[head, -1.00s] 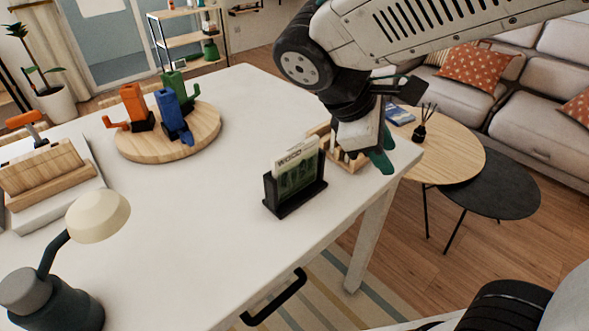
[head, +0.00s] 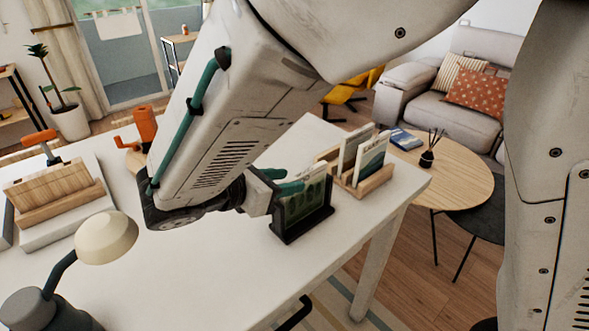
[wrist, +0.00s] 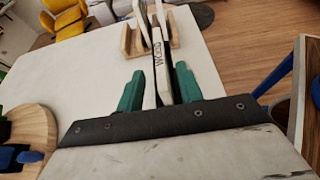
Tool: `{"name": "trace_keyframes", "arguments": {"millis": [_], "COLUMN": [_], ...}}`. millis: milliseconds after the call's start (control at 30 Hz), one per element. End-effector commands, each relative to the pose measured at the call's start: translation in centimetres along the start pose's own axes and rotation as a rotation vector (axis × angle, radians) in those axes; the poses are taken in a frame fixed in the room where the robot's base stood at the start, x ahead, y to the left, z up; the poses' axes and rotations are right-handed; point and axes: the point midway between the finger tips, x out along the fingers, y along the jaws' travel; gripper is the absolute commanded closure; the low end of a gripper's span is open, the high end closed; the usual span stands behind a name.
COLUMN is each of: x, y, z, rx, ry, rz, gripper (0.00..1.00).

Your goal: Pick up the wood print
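The wood print (head: 309,203) is a green and white card standing upright in a black holder (head: 289,236) near the table's right edge. Its top is partly hidden by my gripper (head: 288,181) in the head view. In the wrist view the print (wrist: 150,90) shows edge-on with the letters "WOOD". My gripper's two teal fingers (wrist: 160,88) stand open on either side of it. A gap shows beside the fingers; whether either one touches the card I cannot tell.
A wooden rack (head: 374,183) with upright cards stands just beyond the black holder. A round side table (head: 455,170) stands right.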

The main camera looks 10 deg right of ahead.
Motion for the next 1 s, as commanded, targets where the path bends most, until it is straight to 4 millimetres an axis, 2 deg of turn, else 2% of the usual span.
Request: {"name": "trace_keyframes", "arguments": {"millis": [200, 467, 500, 600, 633, 1000], "x": [3.4, 4.0, 4.0, 4.0, 4.0, 3.9], "y": [-0.2, -0.2, -0.2, -0.2, -0.2, -0.2], "z": [0.1, 0.1, 0.1, 0.1, 0.1, 0.3], "rx": [0.001, 0.002, 0.002, 0.002, 0.002, 0.002], "ry": [0.0, 0.001, 0.001, 0.001, 0.001, 0.001], "rz": [-0.003, -0.001, -0.001, -0.001, -0.001, -0.001], "gripper": [0.64, 0.64, 0.69, 0.97, 1.0, 1.0]}}
